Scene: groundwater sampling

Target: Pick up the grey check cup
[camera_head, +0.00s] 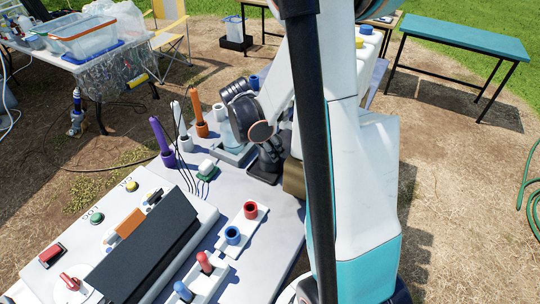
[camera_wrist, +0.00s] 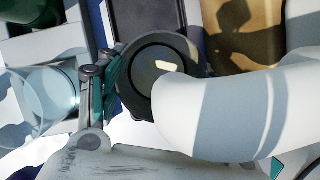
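A dark grey round cup (camera_wrist: 160,72), seemingly the grey check cup, shows from above in the wrist view. Its rim and dark inside are visible, and a pale patch shows within. A white curved body covers its lower right side. Part of my gripper (camera_wrist: 108,80), with dark joints and a teal pad, is close against the cup's left side. The other finger cannot be made out, nor can I tell whether the pad touches. In the head view my gripper (camera_head: 268,157) is low over the table, beside a clear beaker (camera_head: 231,131); the cup is not clearly distinguishable there.
The beaker (camera_wrist: 47,96) stands left of my gripper in the wrist view, and a tan block (camera_wrist: 243,30) is at upper right.

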